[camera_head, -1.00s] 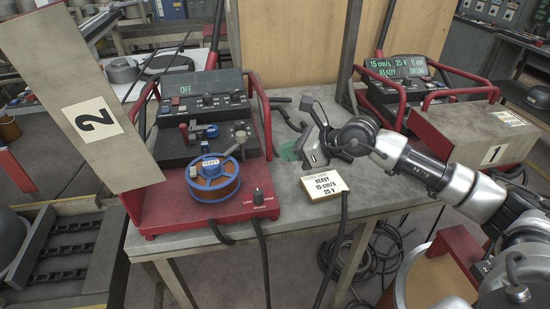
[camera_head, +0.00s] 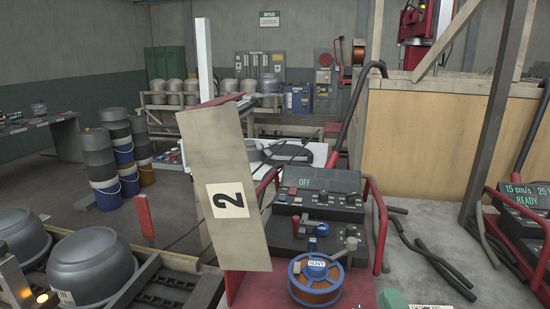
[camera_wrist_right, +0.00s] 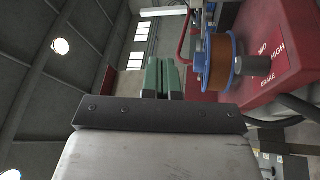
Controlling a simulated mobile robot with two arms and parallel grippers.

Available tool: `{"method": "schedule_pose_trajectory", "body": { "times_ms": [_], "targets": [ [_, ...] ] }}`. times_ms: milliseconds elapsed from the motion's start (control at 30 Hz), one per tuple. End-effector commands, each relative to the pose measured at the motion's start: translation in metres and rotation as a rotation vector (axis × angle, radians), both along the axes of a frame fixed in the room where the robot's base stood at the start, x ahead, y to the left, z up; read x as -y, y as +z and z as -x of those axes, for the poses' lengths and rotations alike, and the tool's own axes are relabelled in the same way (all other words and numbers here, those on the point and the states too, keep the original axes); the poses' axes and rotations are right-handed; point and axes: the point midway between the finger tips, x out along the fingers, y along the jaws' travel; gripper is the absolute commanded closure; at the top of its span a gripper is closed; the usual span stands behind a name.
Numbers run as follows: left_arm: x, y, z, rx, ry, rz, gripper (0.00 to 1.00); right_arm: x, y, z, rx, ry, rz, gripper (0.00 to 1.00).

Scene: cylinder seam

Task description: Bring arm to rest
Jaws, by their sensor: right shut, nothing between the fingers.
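Of my right gripper, only the green fingertips (camera_head: 392,299) show at the bottom edge of the head view, just right of the wire spool (camera_head: 316,278). In the right wrist view its green fingers (camera_wrist_right: 163,78) are together and empty, with the blue-rimmed spool (camera_wrist_right: 220,62) and red welder base (camera_wrist_right: 280,45) to their right. Most of the right arm is outside the head view. My left gripper is in neither view.
A welder control box (camera_head: 318,190) reading OFF stands behind the spool. A tilted panel marked 2 (camera_head: 215,150) is left of it. A second welder display (camera_head: 520,195) reads READY at the right edge. Metal pots (camera_head: 90,265) sit at the lower left.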

Motion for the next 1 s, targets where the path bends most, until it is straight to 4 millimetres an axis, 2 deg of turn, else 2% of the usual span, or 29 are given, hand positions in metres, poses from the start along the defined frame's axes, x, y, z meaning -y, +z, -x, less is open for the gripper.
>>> {"method": "schedule_pose_trajectory", "body": {
  "times_ms": [33,133,200,300,500,667,700,867,1000],
  "targets": [
    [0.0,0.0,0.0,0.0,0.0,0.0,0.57,0.008,-0.023,0.011,-0.117,-0.075,-0.145,1.0],
    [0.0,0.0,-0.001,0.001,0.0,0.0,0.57,0.024,-0.073,0.039,-0.372,-0.237,-0.404,1.0],
    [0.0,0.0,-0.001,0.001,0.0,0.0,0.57,0.028,-0.106,0.065,-0.546,-0.337,-0.552,1.0],
    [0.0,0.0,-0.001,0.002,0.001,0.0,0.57,0.026,-0.143,0.104,-0.765,-0.456,-0.71,1.0],
    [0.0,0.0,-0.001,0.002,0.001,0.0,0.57,0.011,-0.187,0.176,-1.115,-0.623,-0.913,1.0],
    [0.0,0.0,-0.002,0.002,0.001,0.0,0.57,-0.006,-0.203,0.231,-1.364,-0.724,-1.023,1.0],
    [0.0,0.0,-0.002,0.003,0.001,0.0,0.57,-0.008,-0.211,0.235,-1.395,-0.737,-1.032,1.0],
    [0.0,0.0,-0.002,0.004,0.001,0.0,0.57,-0.008,-0.254,0.221,-1.399,-0.743,-1.015,1.0],
    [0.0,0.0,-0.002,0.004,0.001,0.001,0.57,-0.009,-0.296,0.216,-1.412,-0.752,-1.007,1.0]
  ]
}}
